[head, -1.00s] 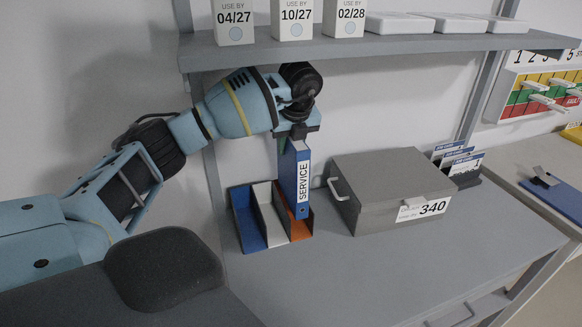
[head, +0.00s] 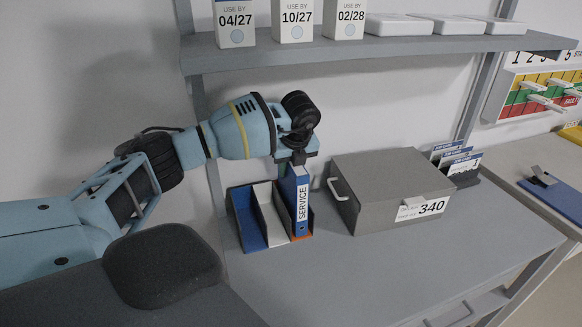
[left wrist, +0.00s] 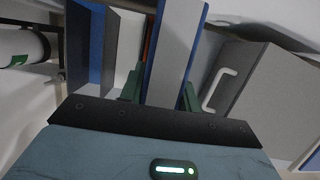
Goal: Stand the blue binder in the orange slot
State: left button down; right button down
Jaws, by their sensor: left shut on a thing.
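The blue binder (head: 302,199) with a white SERVICE label stands upright in the right-hand, orange slot (head: 302,238) of the three-slot rack. Only a little orange shows at the slot's front and edge. My left gripper (head: 296,164) is shut on the binder's top. In the left wrist view the binder (left wrist: 176,50) runs up between the two green fingers (left wrist: 160,92). Whether the binder's bottom touches the slot floor cannot be told. My right gripper is not in view.
The rack's blue slot (head: 246,220) and white slot (head: 270,215) are empty. A grey box (head: 385,190) labelled 340 stands just right of the rack. A shelf (head: 370,46) with use-by boxes hangs above my arm. The front counter is clear.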

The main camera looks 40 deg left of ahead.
pick_arm(q)
jog(key=c, duration=1)
grip_release()
jog(key=shift+f, duration=0.1)
jog(key=shift+v, duration=3.9)
jog(key=shift+f, duration=0.1)
